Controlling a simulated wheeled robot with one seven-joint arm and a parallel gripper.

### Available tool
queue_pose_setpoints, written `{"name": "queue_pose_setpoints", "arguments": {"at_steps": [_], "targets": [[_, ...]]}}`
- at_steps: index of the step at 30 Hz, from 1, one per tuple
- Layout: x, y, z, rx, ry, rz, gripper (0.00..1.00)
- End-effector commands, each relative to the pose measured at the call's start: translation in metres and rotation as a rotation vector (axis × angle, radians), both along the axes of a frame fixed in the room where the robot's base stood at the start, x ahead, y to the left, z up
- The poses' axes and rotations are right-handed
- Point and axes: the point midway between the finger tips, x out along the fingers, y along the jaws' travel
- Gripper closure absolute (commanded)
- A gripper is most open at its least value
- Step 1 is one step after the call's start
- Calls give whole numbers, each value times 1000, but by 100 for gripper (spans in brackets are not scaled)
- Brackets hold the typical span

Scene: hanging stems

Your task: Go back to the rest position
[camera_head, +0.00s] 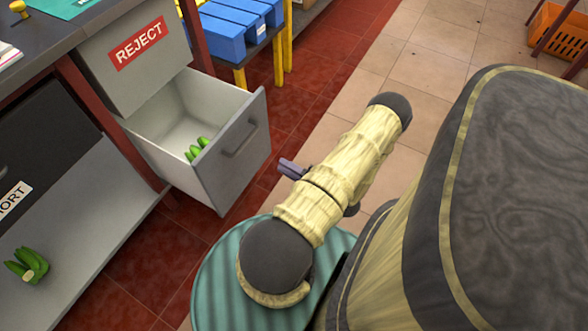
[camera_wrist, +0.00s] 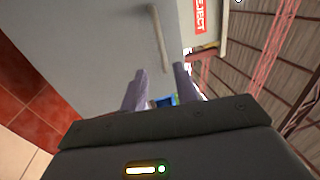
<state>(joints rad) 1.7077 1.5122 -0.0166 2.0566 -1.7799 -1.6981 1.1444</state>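My gripper shows in the wrist view (camera_wrist: 160,82) with its two purple fingers apart and nothing between them. In the head view only a bit of a purple finger (camera_head: 291,169) shows beside my arm, close to the right of the open drawer. The drawer (camera_head: 236,160) is pulled out below a grey front with a red REJECT label (camera_head: 138,43). Green fruit (camera_head: 197,149), perhaps bananas, lies inside it. In the wrist view the drawer front and its handle (camera_wrist: 160,38) are just beyond my fingers, apart from them.
A green bunch (camera_head: 27,265) lies on a grey surface (camera_head: 75,250) at lower left. Blue boxes (camera_head: 222,35) stand on a yellow-legged stand behind the drawer. An orange crate (camera_head: 560,30) is at far right. Tiled floor (camera_head: 425,65) beyond my arm is clear.

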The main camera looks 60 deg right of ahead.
Motion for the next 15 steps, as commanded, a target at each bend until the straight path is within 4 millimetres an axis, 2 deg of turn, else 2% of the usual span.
{"name": "queue_pose_setpoints", "arguments": {"at_steps": [3,6,15], "targets": [[-16,0,-2,-2,1,-1,70],[-22,0,-4,-1,0,1,70],[-23,0,-5,-1,0,1,70]]}}
